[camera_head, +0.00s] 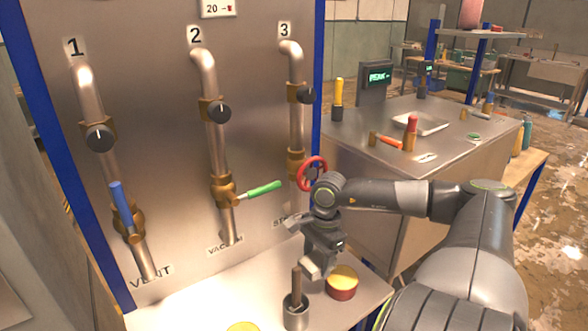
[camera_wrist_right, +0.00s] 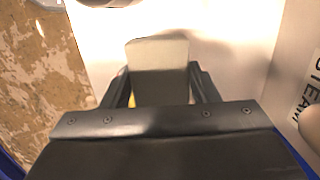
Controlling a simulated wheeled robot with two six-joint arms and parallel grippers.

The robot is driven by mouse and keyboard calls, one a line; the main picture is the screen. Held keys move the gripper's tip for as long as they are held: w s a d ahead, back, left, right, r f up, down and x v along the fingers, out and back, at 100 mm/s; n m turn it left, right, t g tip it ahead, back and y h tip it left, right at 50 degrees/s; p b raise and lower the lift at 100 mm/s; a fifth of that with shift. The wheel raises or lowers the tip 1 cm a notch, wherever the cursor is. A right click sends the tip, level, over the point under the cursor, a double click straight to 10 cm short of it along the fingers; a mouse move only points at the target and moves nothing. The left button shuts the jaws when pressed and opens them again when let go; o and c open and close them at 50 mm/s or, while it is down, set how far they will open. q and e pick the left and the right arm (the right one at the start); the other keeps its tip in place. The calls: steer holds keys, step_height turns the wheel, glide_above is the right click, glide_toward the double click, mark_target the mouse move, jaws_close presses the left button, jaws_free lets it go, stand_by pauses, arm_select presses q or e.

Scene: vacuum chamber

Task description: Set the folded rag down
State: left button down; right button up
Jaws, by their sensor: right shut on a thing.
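My right gripper (camera_head: 322,262) points down over the bench shelf (camera_head: 205,308) in front of the pipe panel. It is shut on the folded rag (camera_head: 311,269), a small pale grey pad that shows just below the fingers. In the right wrist view the rag (camera_wrist_right: 158,56) stands out flat between the two fingers (camera_wrist_right: 160,90), with the bright shelf behind it. The rag appears to be above the shelf; I cannot tell the exact gap. My left gripper is in no view.
A metal cup with a brown handle (camera_head: 296,312) and a red tin with yellow top (camera_head: 342,283) stand close below the gripper. A yellow round top (camera_head: 242,327) shows at the front edge. The shelf's left part is clear. Pipes with valves, including a green lever (camera_head: 262,189), rise behind.

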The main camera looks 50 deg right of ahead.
steer(key=w+a+f, duration=0.1)
steer(key=w+a, duration=0.1)
steer(key=w+a+f+p, duration=0.1)
steer(key=w+a, duration=0.1)
steer(key=shift+w+f, duration=0.1)
steer(key=shift+f, duration=0.1)
steer(key=shift+f+p, duration=0.5)
steer(key=shift+f, duration=1.85)
steer(key=o, duration=0.9)
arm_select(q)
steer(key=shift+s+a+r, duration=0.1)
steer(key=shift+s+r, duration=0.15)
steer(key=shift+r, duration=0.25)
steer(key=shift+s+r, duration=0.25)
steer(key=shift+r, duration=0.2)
arm_select(e)
steer(key=r, duration=0.3)
steer(key=d+r+b, duration=0.1)
steer(key=r, duration=0.3)
steer(key=r+b, duration=0.1)
steer(key=r, duration=0.2)
steer(key=shift+s+d+r, duration=0.2)
steer(key=shift+r, duration=0.1)
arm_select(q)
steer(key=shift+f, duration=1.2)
arm_select(e)
steer(key=shift+r, duration=0.7)
